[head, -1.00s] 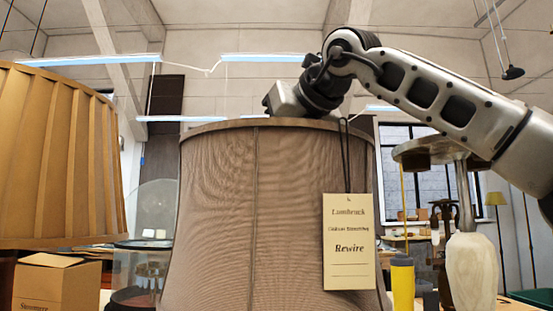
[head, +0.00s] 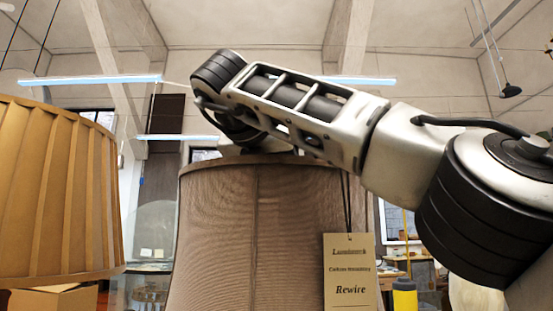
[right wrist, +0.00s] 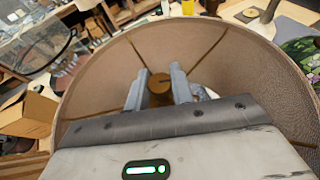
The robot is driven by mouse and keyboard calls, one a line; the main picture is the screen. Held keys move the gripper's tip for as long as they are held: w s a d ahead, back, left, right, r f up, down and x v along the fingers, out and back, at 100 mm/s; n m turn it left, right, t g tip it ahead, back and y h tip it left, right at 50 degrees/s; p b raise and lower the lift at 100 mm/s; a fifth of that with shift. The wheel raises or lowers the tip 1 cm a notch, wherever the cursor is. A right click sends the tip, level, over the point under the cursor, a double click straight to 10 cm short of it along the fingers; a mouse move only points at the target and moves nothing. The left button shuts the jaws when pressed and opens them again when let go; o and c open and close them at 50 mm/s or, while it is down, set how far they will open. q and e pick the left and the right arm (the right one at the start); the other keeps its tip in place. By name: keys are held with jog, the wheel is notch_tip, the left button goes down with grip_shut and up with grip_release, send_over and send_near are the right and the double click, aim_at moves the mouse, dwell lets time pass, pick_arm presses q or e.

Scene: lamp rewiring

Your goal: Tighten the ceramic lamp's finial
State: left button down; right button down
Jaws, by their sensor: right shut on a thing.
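A tall brown fabric lampshade (head: 225,235) stands in the middle of the head view; the lamp's base below it is hidden. In the right wrist view I look down into the shade (right wrist: 95,70), where thin spokes run toward a round brass finial (right wrist: 160,80) at the centre. My right gripper (right wrist: 159,88) has its two grey fingers on either side of the finial, shut on it. In the head view my right arm reaches over the shade's top rim, and the gripper is hidden there. My left gripper is not in view.
A paper tag (head: 349,272) reading "Rewire" hangs on the shade's front right. A pleated amber shade (head: 55,190) stands close at the left. A yellow-and-black bottle (head: 404,296) and a pale lamp body (head: 472,295) stand at the right. A cardboard box (right wrist: 25,112) lies left in the wrist view.

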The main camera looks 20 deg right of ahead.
jog(key=shift+a+r+m+g+h+p, duration=0.1)
jog(key=shift+r+m+g+h+p, duration=0.2)
jog(key=shift+m+g+h+p, duration=0.7)
jog(key=m+g+p, duration=0.1)
jog(key=p, duration=0.2)
jog(key=shift+m+h, duration=0.3)
jog(key=shift+h, duration=0.1)
jog(key=shift+m+g+h+p, duration=0.4)
jog(key=shift+m+g+p, duration=0.35)
jog(key=shift+p, duration=0.3)
jog(key=shift+f+m+g+h+p, duration=0.15)
jog(key=shift+m+g+h+p, duration=0.15)
jog(key=shift+m+g+p, duration=0.6)
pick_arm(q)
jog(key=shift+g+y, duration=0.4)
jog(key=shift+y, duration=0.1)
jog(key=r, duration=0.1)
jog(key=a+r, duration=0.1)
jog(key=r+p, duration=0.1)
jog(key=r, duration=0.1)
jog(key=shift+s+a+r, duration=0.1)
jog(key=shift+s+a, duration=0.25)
pick_arm(e)
jog(key=shift+f+g, duration=0.1)
jog(key=shift+g, duration=0.25)
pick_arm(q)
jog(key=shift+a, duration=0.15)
pick_arm(e)
jog(key=shift+f, duration=0.15)
